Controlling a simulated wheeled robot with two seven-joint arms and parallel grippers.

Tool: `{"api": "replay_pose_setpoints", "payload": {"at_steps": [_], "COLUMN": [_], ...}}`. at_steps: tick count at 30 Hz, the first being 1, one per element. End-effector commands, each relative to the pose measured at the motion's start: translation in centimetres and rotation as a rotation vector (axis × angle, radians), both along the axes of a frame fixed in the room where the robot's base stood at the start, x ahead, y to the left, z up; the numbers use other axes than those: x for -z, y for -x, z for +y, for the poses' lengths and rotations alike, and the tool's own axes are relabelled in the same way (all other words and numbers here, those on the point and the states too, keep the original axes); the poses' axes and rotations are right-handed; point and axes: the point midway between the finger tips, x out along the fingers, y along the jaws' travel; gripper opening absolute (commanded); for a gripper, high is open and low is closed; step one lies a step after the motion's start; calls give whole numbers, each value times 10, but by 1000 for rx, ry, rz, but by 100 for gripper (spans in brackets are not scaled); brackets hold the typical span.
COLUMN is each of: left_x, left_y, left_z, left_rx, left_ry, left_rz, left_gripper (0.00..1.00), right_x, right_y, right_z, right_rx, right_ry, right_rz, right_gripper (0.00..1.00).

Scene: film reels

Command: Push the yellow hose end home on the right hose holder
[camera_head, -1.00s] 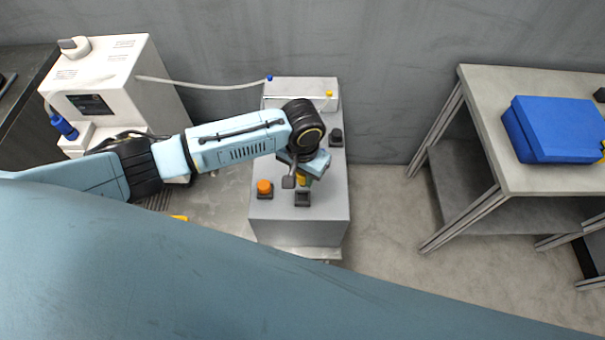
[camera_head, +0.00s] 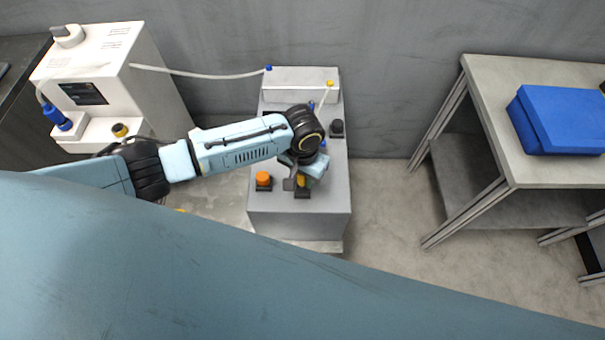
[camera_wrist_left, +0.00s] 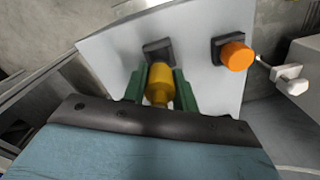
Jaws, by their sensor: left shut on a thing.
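My left gripper (camera_head: 299,179) is above the front of the grey box and is shut on the yellow hose end (camera_head: 300,182). In the left wrist view the yellow hose end (camera_wrist_left: 160,86) is between the two green fingers. The dark square hose holder (camera_head: 303,194) is at the hose end's tip, right of the orange-capped holder (camera_head: 263,180). In the left wrist view the hose end's tip overlaps the dark holder (camera_wrist_left: 157,48); I cannot tell how deep it sits. My right gripper is not in view.
A white machine (camera_head: 95,75) stands at the left, with a pale hose (camera_head: 200,74) running to the box's back. A black knob-like fitting (camera_head: 337,128) is on the box's right side. A table (camera_head: 485,95) with a blue case (camera_head: 560,120) stands at the right.

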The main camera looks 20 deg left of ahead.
Motion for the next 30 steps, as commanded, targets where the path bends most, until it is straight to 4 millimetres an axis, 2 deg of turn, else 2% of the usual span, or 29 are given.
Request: {"api": "replay_pose_setpoints", "payload": {"at_steps": [21,29,30], "left_x": [36,41,41], "left_y": [2,3,3], "left_z": [0,1,1], "left_rx": [0,0,0], "left_ry": [0,-1,-1], "left_rz": [1,1,1], "left_gripper": [0,0,32], "right_x": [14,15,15], "right_y": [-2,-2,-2], "right_z": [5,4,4], "right_rx": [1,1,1], "right_ry": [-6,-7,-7], "right_rz": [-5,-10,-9], "right_gripper": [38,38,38]}}
